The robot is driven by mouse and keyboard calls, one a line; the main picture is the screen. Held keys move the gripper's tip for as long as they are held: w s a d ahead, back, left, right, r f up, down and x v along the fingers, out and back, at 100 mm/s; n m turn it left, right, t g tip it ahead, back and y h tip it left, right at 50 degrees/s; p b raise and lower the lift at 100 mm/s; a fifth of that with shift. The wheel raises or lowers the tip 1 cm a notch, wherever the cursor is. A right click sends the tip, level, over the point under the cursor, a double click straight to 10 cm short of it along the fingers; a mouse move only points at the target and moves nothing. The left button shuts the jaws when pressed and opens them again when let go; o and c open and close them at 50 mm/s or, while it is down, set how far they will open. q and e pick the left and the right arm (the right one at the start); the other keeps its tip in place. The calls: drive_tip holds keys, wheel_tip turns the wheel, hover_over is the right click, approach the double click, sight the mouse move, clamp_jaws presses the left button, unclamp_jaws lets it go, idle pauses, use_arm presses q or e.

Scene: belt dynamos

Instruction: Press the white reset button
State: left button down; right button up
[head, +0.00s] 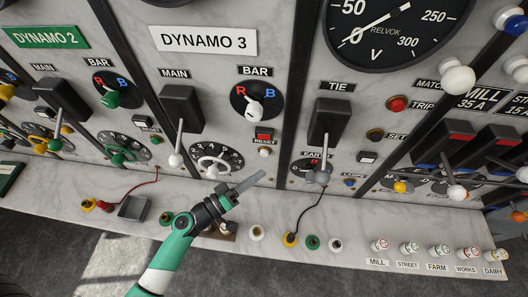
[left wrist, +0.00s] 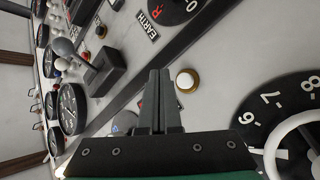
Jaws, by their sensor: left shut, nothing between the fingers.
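In the left wrist view the white button (left wrist: 187,80) has a brass-coloured rim and lies just right of my fingertips. My left gripper (head: 262,174) is shut and empty, and its tips are a little below the button in the head view. The shut fingers also show in the left wrist view (left wrist: 159,73), apart from the button in the picture. They partly cover the label there. My right gripper is not in view.
A numbered dial (head: 216,160) with a white handwheel is left of the button. Coloured plug sockets and a grey tray (head: 133,207) are on the ledge below.

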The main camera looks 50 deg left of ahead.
sight(264, 153)
use_arm(q)
drive_tip(key=shift+w+a+b, duration=0.4)
drive_tip(key=shift+w+a, duration=0.85)
drive_tip(key=shift+w, duration=0.15)
idle(1.0)
drive_tip(key=shift+w+a+b, duration=0.25)
drive_tip(key=shift+w+b, duration=0.05)
drive_tip(key=shift+w+a, duration=0.3)
drive_tip(key=shift+w, duration=0.1)
idle(0.8)
drive_tip(key=shift+s, duration=0.1)
drive_tip(key=shift+s+d+b, duration=0.3)
drive_tip(key=shift+s+d, duration=0.25)
drive_tip(key=shift+s, duration=0.05)
drive_tip(key=shift+d, duration=0.1)
